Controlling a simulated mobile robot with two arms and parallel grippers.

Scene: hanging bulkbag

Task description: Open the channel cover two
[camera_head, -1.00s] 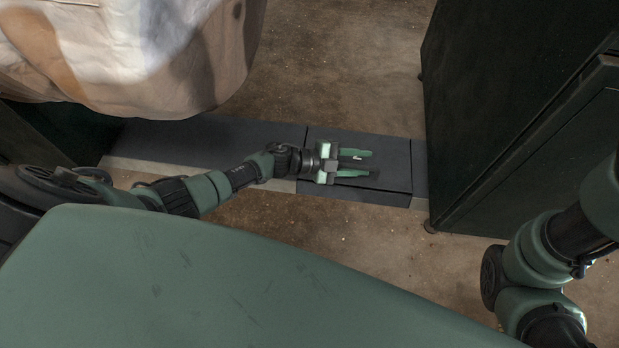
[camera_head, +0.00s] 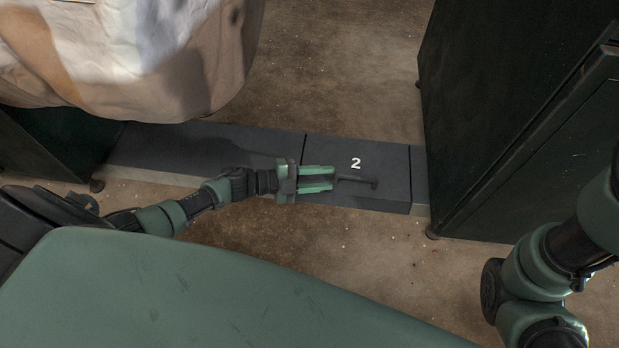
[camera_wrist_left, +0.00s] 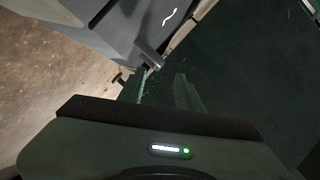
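Channel cover two (camera_head: 385,165) is a dark grey slab with a white "2", lying in line with the neighbouring channel cover (camera_head: 225,142) in the head view. Its dark bar handle (camera_head: 362,181) lies near the front edge. My left gripper (camera_head: 332,179) is open, its two green fingers pointing right, with the tips close to the handle's left end. I cannot tell whether they touch it. In the left wrist view the handle (camera_wrist_left: 148,52) shows just beyond the finger tips, with cover two (camera_wrist_left: 120,25) behind it. My right gripper is out of view.
A large pale bulk bag (camera_head: 150,60) hangs at the upper left. A tall dark cabinet (camera_head: 510,110) stands close to the cover's right side. Another dark unit (camera_head: 40,150) is at the left. Brown concrete floor (camera_head: 335,60) is clear behind and in front of the channel.

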